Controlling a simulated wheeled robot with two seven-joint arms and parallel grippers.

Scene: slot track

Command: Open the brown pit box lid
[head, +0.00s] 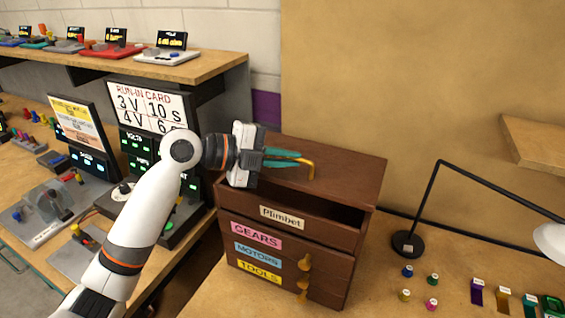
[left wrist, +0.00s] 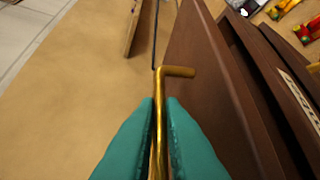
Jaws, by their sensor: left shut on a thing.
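The brown pit box (head: 340,256) stands on the bench in the middle of the head view, with a "Plimbet" label on its front above the drawer labels. Its brown lid (head: 345,175) appears partly raised, with a dark gap between its front edge and the front wall. My left gripper (head: 298,158) is over the lid, its green fingers shut on the brass lid handle (head: 311,169). In the left wrist view the handle (left wrist: 178,71) stands between the fingers (left wrist: 160,125), with the lid (left wrist: 205,85) beside it. My right gripper is not in view.
A black lamp (head: 408,243) stands right of the box, near several small coloured pegs (head: 432,279). Left are a run-in card display (head: 150,107) and a shelf (head: 205,68) with devices. A wooden shelf (head: 535,143) juts out at the right. Bench around the pegs is partly clear.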

